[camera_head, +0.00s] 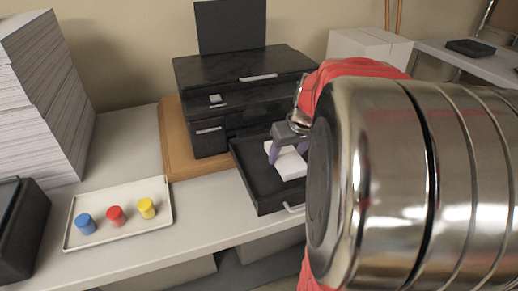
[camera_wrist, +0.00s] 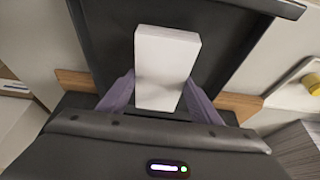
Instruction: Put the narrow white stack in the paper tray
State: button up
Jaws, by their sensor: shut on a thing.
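The narrow white stack (camera_wrist: 166,65) is a small block of white paper between the purple fingers of my gripper (camera_wrist: 156,92) in the wrist view. The gripper is shut on it. In the head view the stack (camera_head: 291,164) shows below my gripper (camera_head: 285,151), over the black paper tray (camera_head: 252,182). The tray is a pulled-out drawer of the black printer, and its dark floor (camera_wrist: 226,40) lies behind the stack in the wrist view. I cannot tell whether the stack touches the tray floor. My arm hides the tray's right side in the head view.
The black printer (camera_head: 240,95) stands on a wooden board (camera_head: 176,150). A white tray (camera_head: 110,234) holds a blue, a red and a yellow cap. A tall paper stack (camera_head: 50,100) stands at the left, with a black box (camera_head: 20,225) in front. White boxes (camera_head: 365,48) stand at the back.

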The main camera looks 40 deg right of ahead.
aim_at(288, 158)
jog(key=shift+f, duration=1.8)
jog(key=shift+f, duration=0.1)
jog(key=o, duration=1.2)
jog(key=shift+o, duration=0.2)
jog(key=v, duration=1.2)
jog(key=shift+s+a, duration=0.1)
jog(key=shift+a, duration=0.1)
